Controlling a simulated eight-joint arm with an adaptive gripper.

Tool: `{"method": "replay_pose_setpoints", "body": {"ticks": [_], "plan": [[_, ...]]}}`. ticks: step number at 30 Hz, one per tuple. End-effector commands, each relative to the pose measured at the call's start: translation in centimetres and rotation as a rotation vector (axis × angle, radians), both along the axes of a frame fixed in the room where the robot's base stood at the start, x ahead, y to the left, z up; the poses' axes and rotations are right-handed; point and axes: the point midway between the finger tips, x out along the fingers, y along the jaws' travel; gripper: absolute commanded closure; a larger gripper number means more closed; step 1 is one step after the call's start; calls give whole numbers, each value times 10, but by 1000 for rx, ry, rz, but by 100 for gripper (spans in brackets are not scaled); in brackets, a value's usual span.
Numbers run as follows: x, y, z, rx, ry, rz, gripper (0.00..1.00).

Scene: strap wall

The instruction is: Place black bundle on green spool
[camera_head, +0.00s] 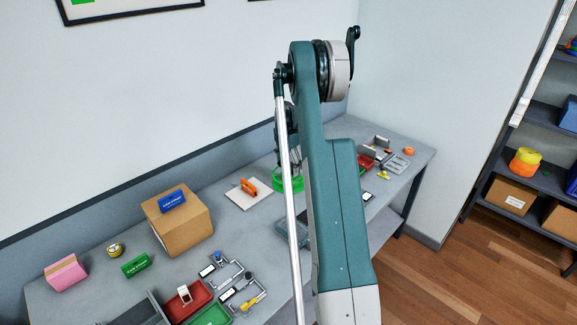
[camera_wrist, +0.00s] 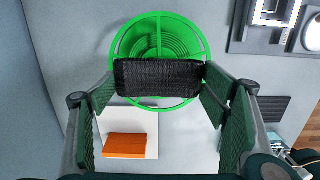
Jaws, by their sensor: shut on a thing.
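The black bundle (camera_wrist: 158,77) is a dark ribbed roll lying crosswise between my fingertips in the wrist view. My gripper (camera_wrist: 158,82) is shut on it, one green-padded finger at each end. The green spool (camera_wrist: 190,30) is a round, open ring with concentric rings inside. The bundle overlaps its near part in the wrist view; I cannot tell whether they touch. In the head view the green spool (camera_head: 290,184) shows partly behind my arm, and the bundle cannot be made out there.
An orange block (camera_wrist: 125,146) lies on a white square (camera_wrist: 112,117) close to the spool. In the head view a cardboard box (camera_head: 178,222) stands to the left on the grey table (camera_head: 226,231).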

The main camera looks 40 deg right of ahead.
Motion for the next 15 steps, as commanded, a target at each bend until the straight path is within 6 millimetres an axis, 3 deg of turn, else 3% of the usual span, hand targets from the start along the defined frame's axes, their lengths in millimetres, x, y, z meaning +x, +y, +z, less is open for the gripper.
{"method": "replay_pose_setpoints", "body": {"ticks": [9, 10, 12, 15], "plan": [[0, 0, -4, 0, 0, 0, 39], [0, 0, -4, 0, 0, 0, 25], [0, 0, -3, 0, 0, 0, 16], [0, 0, -3, 0, 0, 0, 12]]}}
